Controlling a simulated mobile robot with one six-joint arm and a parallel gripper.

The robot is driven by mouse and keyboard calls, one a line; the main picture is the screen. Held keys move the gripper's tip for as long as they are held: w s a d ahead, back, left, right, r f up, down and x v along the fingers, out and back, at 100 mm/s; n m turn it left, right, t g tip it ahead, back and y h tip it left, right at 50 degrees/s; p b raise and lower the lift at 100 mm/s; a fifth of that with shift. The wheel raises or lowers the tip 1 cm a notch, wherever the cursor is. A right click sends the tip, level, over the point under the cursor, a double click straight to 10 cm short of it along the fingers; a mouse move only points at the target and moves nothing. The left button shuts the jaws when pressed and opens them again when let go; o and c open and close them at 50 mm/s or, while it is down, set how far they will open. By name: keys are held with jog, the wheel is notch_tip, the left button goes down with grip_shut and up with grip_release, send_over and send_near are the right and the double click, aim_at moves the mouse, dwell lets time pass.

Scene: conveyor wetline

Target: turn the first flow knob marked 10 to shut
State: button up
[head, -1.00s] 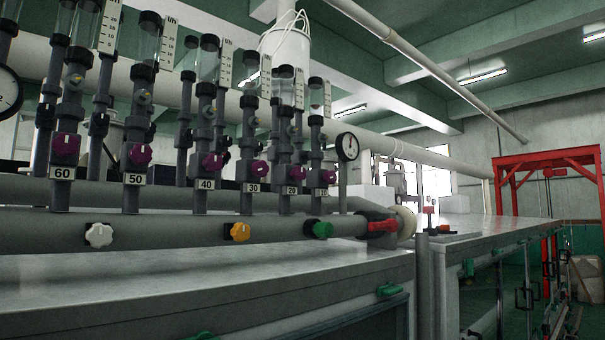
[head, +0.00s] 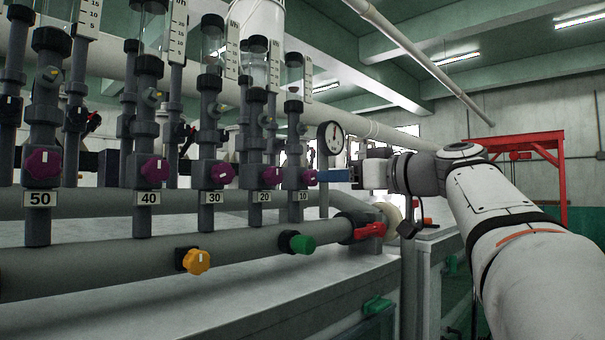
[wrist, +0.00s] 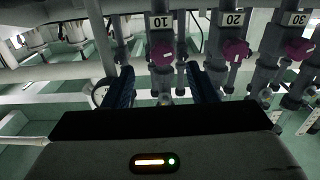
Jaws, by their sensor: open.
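The purple flow knob marked 10 (head: 309,177) is on the last grey column at the right end of the row, above its label 10 (head: 302,196). In the wrist view, which shows the labels upside down, the knob (wrist: 162,52) lies ahead of the fingertips, about midway between them. My gripper (head: 335,175) is just right of the knob in the head view, with a blue finger pointing at it. Its two dark blue fingers (wrist: 162,70) are apart with nothing gripped. The knob's pointer direction is too small to tell.
Purple knobs marked 20 (head: 272,175), 30 (head: 222,173), 40 (head: 155,169) and 50 (head: 43,162) run leftward. A pressure gauge (head: 331,138) stands close behind my gripper. Below, a pipe (head: 100,268) carries an orange knob (head: 196,261), a green knob (head: 302,244) and a red handle (head: 370,231).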

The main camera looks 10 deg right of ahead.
aim_at(315, 177)
jog(key=p+x, duration=0.1)
jog(key=x, duration=0.4)
jog(key=shift+a, duration=0.15)
jog(key=shift+f, duration=0.1)
jog(key=c, duration=1)
jog(key=shift+m, duration=0.3)
jog(key=m+b, duration=0.1)
jog(key=m, duration=0.8)
jog(key=m+p, duration=0.1)
jog(key=m, duration=0.4)
jog(key=shift+m, duration=0.4)
jog(key=m+p, duration=0.1)
jog(key=m, duration=0.4)
jog(key=shift+p, duration=0.35)
jog(key=shift+m, duration=0.3)
